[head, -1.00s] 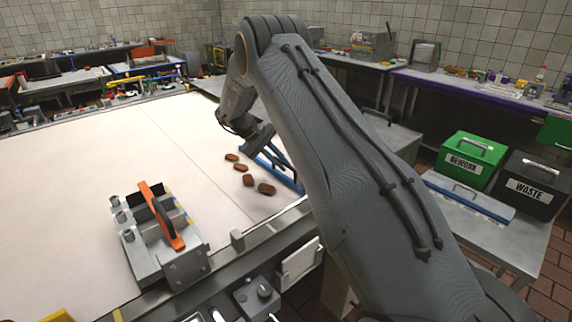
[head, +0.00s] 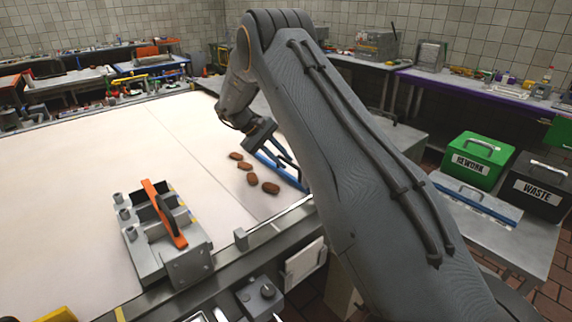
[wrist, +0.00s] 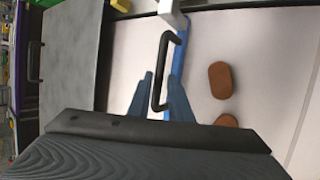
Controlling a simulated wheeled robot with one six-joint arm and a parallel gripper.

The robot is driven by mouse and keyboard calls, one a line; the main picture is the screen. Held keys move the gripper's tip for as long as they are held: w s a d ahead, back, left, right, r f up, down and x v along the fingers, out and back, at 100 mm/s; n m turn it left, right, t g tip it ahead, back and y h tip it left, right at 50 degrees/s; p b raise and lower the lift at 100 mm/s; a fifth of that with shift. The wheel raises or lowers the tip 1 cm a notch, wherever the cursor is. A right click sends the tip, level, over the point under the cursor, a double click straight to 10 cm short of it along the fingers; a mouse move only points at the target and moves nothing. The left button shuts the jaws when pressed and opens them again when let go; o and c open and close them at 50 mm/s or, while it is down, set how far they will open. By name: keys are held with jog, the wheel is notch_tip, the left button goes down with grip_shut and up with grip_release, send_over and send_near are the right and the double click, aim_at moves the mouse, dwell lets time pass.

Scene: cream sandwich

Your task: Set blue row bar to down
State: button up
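The blue row bar (head: 283,170) lies along the right side of the white work surface, beside several brown biscuits. It also shows in the wrist view (wrist: 181,56), with a dark bar handle (wrist: 161,72) standing off it. My gripper (head: 284,152) is over the bar in the head view. In the wrist view its two blue-grey fingers (wrist: 161,88) are apart, with the handle between them and gaps still visible. Whether the bar is raised or down I cannot tell. Part of the bar is hidden behind my fingers and wrist.
Brown biscuits (head: 270,188) lie just left of the bar. A grey fixture with an orange-edged handle (head: 163,212) stands at the front. Green REWORK (head: 478,160) and black WASTE (head: 540,188) boxes stand on the right table. The left work surface is largely clear.

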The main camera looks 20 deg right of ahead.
jog(key=v, duration=0.5)
jog(key=shift+a+r, duration=0.2)
jog(key=shift+r, duration=0.1)
jog(key=w+d+r+m+t+b, duration=0.2)
jog(key=w+d+r+t, duration=0.2)
jog(key=w+r+t, duration=0.5)
jog(key=s+a+f+n+t+y+b, duration=0.1)
jog(key=s+a+f+t+y, duration=0.15)
jog(key=s+a+y, duration=0.75)
jog(key=s+f+g, duration=0.2)
jog(key=s+f, duration=0.1)
jog(key=s, duration=0.8)
jog(key=s+f+m+g+h, duration=0.1)
jog(key=s+f+g, duration=0.2)
jog(key=s, duration=0.9)
jog(key=s+f+g+h+b, duration=0.1)
jog(key=s+f+g, duration=0.2)
jog(key=s, duration=0.8)
jog(key=shift+s+f+m, duration=0.25)
jog(key=shift+f+m, duration=0.15)
jog(key=shift+f, duration=0.2)
